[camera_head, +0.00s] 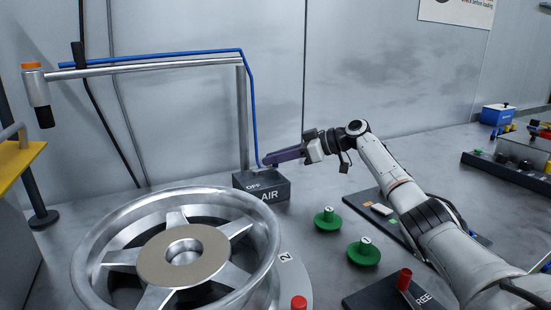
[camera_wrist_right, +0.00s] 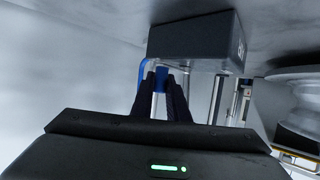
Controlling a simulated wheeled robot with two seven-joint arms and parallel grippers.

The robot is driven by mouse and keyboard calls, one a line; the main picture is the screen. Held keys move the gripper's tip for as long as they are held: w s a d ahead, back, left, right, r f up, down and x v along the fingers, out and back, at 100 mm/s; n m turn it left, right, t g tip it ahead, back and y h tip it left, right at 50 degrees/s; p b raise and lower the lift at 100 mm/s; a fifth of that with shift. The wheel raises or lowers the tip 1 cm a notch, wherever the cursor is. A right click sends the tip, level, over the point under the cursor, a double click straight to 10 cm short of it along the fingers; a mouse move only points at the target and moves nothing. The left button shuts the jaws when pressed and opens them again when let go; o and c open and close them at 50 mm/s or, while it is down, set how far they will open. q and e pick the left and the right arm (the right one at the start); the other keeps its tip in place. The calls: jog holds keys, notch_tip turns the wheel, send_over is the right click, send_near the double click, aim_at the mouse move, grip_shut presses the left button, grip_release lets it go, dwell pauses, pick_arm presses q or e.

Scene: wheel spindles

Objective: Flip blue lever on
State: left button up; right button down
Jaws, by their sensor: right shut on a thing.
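The dark AIR box (camera_head: 262,187) stands on the bench against the back wall, with OFF lettered on its top. My right gripper (camera_head: 268,159) reaches in from the right, its long dark fingers just above the box. In the right wrist view, the gripper (camera_wrist_right: 165,82) is shut on the blue lever (camera_wrist_right: 161,80), which shows between and beside the fingertips, next to the box (camera_wrist_right: 195,42). In the head view the fingers mostly hide the lever, and I cannot tell its exact angle. My left gripper is not in view.
A large silver wheel (camera_head: 98,240) lies in front, left of the box. Two green numbered knobs (camera_head: 327,219) (camera_head: 364,252) stand right of it. A blue hose (camera_head: 252,110) runs down a metal post (camera_head: 242,120) behind the box. A red-handled FREE block (camera_head: 365,299) is in front.

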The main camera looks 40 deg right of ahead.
jog(key=c, duration=1.7)
grip_release()
jog(key=b+v, duration=0.1)
jog(key=v, duration=0.9)
jog(key=shift+r, duration=0.1)
jog(key=shift+s, duration=0.1)
